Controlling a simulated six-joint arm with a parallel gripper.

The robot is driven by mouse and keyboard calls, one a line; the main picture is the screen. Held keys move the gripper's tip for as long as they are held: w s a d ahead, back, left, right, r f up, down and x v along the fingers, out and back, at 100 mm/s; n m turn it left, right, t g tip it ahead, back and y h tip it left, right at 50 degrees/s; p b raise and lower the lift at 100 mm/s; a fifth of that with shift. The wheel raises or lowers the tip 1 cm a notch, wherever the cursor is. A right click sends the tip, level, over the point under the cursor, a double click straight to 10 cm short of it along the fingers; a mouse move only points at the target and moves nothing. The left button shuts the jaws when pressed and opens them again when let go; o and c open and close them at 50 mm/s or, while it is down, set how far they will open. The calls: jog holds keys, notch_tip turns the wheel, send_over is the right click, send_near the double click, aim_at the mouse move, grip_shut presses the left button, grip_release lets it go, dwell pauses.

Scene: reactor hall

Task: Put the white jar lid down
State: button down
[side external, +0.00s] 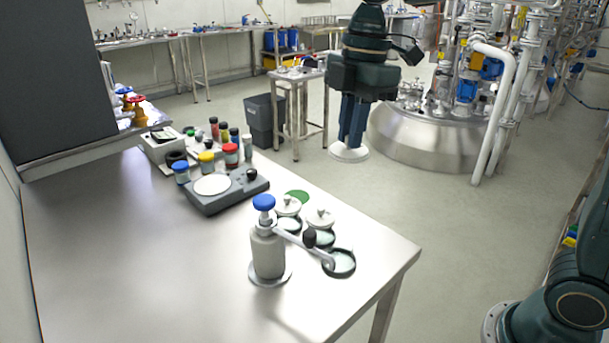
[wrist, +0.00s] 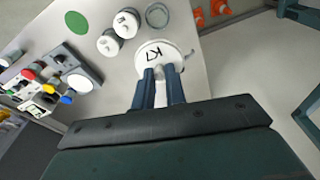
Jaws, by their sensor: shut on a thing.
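The white jar lid (side external: 349,154) is a flat round disc held level under my gripper (side external: 352,140) in the side view. In the wrist view the lid (wrist: 152,52) shows dark marks on its top, and my gripper (wrist: 163,72) is shut on its middle. The lid is up in the air, seen over the table's edge in the wrist view. Its underside is hidden.
A dark-rimmed round dish (side external: 352,268) lies near the table's right corner. A blue-capped grey bottle with a side arm (side external: 267,252) stands beside it. A grey scale (side external: 235,197) and several small jars stand farther back. The table's left and front are clear.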

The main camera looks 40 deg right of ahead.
jog(key=w+d+f, duration=0.4)
jog(key=w+f, duration=0.4)
jog(key=w, duration=0.3)
jog(key=w+d+f, duration=0.5)
jog(key=w+f, duration=0.4)
jog(key=w, duration=0.3)
jog(key=shift+f, duration=3.95)
jog(key=shift+f, duration=0.1)
jog(key=c, duration=1.4)
grip_release()
jog(key=shift+c, duration=0.2)
